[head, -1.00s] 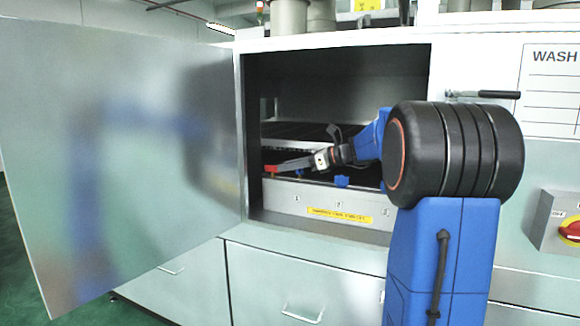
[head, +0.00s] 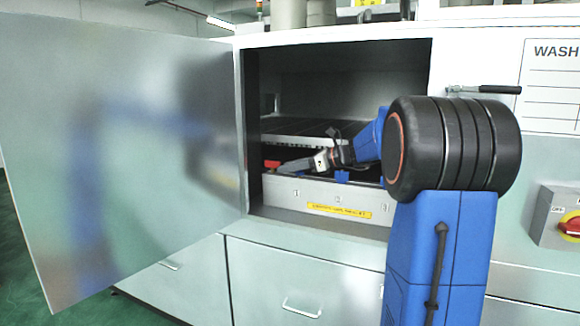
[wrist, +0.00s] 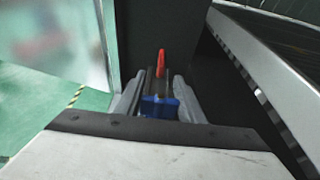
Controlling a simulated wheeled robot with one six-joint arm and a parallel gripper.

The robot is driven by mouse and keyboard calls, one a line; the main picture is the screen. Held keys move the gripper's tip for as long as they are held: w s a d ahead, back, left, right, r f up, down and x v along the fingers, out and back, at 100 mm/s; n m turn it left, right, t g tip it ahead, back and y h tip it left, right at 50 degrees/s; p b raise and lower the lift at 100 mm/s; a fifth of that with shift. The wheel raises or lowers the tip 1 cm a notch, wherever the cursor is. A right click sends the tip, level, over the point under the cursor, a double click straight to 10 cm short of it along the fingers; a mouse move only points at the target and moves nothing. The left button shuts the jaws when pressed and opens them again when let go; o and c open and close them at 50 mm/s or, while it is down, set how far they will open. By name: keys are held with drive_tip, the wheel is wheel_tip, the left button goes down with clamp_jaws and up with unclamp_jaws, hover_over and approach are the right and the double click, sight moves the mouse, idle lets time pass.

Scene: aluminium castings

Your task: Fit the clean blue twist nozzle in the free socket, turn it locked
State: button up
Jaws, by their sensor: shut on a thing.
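My gripper (wrist: 157,100) is shut on a blue nozzle (wrist: 160,108), which sits between the two grey jaws in the wrist view. In the head view my gripper (head: 288,167) reaches left inside the open cabinet, just behind the front wall of a numbered tray (head: 330,197). The held nozzle's lower end and the free socket are hidden. A red part (wrist: 161,62) stands beyond the jaw tips; a red part also shows at the tray's left end in the head view (head: 272,163). Another blue part (head: 342,176) is at the tray's front wall, near the number 2.
The cabinet door (head: 130,160) stands open at the left. A perforated metal rack (head: 300,138) lies behind and above my gripper, and its edge (wrist: 262,85) runs close on the right in the wrist view. The tray carries a yellow label (head: 339,210).

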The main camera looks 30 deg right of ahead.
drive_tip(key=shift+f, duration=0.45)
drive_tip(key=o, duration=1.1)
wheel_tip(320, 180, up, 10)
